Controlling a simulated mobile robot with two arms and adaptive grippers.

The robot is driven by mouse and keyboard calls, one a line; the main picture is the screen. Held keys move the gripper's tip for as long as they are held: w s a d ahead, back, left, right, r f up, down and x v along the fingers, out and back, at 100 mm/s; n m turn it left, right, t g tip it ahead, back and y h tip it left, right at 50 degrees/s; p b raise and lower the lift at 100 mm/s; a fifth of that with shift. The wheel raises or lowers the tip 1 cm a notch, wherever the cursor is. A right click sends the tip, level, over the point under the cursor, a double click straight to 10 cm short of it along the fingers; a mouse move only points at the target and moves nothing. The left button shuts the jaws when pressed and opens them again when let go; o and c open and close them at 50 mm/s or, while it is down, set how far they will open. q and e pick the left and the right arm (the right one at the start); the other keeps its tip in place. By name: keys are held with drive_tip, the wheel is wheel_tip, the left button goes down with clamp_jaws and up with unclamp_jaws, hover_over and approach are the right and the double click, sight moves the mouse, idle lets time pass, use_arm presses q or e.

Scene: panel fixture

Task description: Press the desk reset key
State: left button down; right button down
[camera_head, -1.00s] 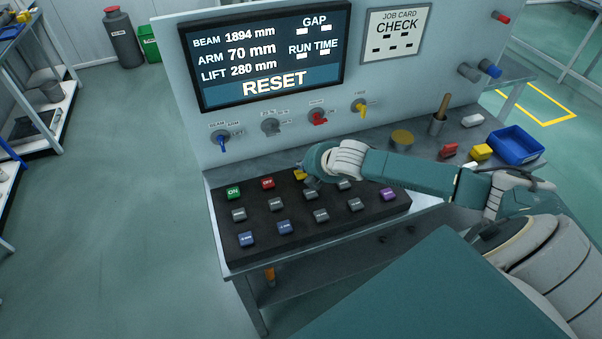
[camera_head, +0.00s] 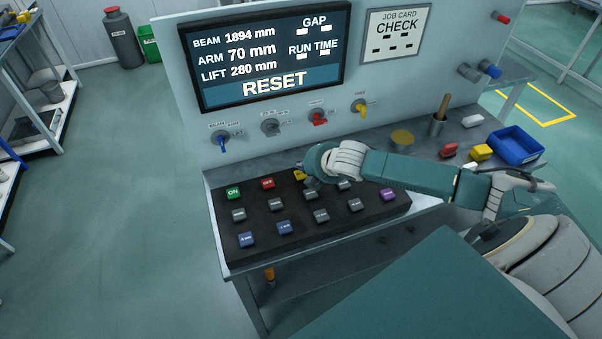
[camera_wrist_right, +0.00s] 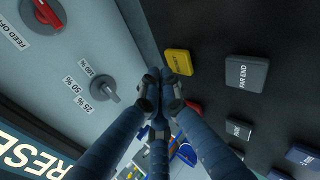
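The desk key panel (camera_head: 325,235) is a dark sloped block with rows of coloured keys. A yellow key (camera_head: 299,175) in its back row is partly hidden by my right gripper (camera_head: 309,181). In the right wrist view the yellow key (camera_wrist_right: 178,62) shows just beyond the fingertips of my right gripper (camera_wrist_right: 161,80). Its lettering is too small to read surely. The fingers are drawn together with nothing between them. I cannot tell whether they touch the key. The screen (camera_head: 270,55) reads RESET in its bottom line. My left gripper is not in view.
A green ON key (camera_head: 233,193) and a red key (camera_head: 267,183) lie left of the yellow one. A grey FAR END key (camera_wrist_right: 247,73) is beside it. Selector knobs (camera_head: 270,126) line the upright panel behind. A blue bin (camera_head: 516,146) stands at the right.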

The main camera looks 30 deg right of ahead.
sight(302, 175)
drive_tip(key=shift+f, duration=0.4)
drive_tip(key=shift+f, duration=0.45)
idle(0.5)
idle(0.3)
drive_tip(key=shift+r+p, duration=0.9)
wheel_tip(302, 175, up, 5)
drive_tip(key=p, duration=0.5)
idle(0.5)
